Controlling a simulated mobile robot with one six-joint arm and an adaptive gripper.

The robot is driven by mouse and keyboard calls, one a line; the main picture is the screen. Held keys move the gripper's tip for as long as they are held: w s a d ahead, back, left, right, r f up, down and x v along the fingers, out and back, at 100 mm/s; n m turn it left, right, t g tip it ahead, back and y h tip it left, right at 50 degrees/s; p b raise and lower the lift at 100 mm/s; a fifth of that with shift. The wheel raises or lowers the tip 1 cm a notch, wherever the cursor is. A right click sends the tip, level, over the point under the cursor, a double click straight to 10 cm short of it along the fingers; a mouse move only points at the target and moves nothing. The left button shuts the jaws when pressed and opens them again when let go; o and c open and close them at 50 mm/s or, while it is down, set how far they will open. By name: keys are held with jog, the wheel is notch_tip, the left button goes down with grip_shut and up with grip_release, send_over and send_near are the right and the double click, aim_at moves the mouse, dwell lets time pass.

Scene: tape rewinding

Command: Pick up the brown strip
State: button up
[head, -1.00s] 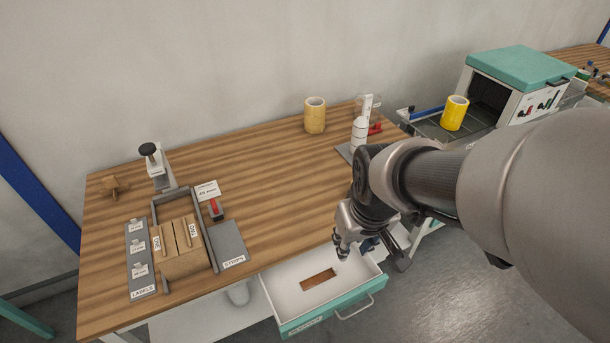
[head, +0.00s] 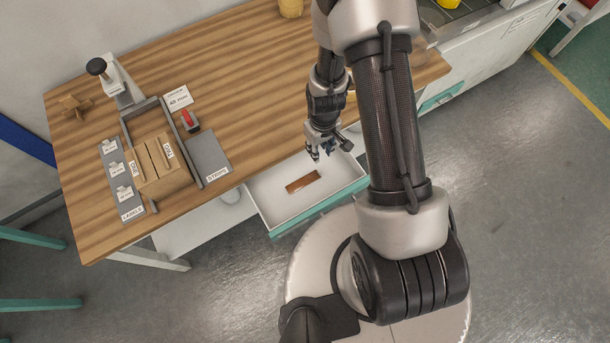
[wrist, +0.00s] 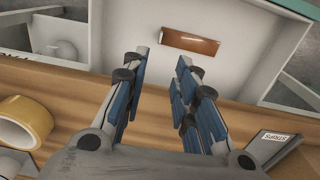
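The brown strip (head: 302,182) lies flat on the white floor of the open drawer (head: 272,213).
A wooden table (head: 225,80) stands behind the drawer, its front edge close to my gripper. On it are a brown box (head: 158,168) in a grey frame and a grey STRIPS pad (head: 209,157). A tape roll (wrist: 24,122) shows in the wrist view.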

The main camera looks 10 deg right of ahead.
jog(key=b, duration=0.3)
send_over(319, 171)
jog(key=f, duration=0.9)
jog(key=shift+w+a+f, duration=0.1)
jog(key=shift+w+f, duration=0.15)
jog(key=f+b, duration=0.5)
jog(key=b, duration=0.1)
jog(key=shift+s+f, duration=0.15)
jog(key=shift+s, duration=0.05)
jog(key=shift+c, duration=0.3)
grip_shut()
